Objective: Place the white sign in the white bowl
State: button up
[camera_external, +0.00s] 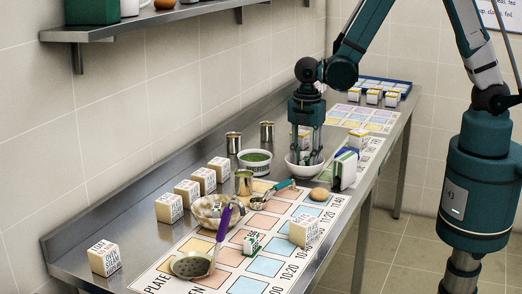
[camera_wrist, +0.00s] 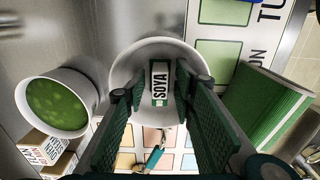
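The white sign (camera_wrist: 159,82), lettered SOYA with a dark green edge, shows in the wrist view inside the outline of the white bowl (camera_wrist: 128,66). My gripper (camera_wrist: 160,86) has its two green fingers on either side of the sign, with gaps that look narrow. The fingers look open, apart from the sign. In the external view my gripper (camera_external: 305,155) points straight down, with its fingertips inside the white bowl (camera_external: 304,171). The sign cannot be made out there behind the fingers. Whether it rests on the bowl's bottom is hard to tell.
A tub of green contents (camera_external: 255,161) stands close left of the bowl. A green-and-white upright book-like object (camera_external: 345,169) stands close right. A wall shelf (camera_external: 140,25) hangs at left.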

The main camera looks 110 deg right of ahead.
aim_at(307, 159)
jog(key=shift+r, duration=0.15)
notch_tip(307, 159, up, 12)
jog(key=p, duration=0.1)
dwell(0.8)
jog(key=shift+a, duration=0.1)
dwell(0.6)
jog(key=s+a+r+m+t, duration=0.3)
jog(key=s+a+r+m, duration=0.1)
jog(key=a+r, duration=0.95)
jog(key=s+a+r+m+t, duration=0.4)
jog(key=s+a, duration=0.5)
jog(key=a, duration=0.4)
jog(key=shift+s+a+r+m, duration=0.15)
jog(key=shift+s+r+m, duration=0.25)
jog(key=shift+r+m, duration=0.15)
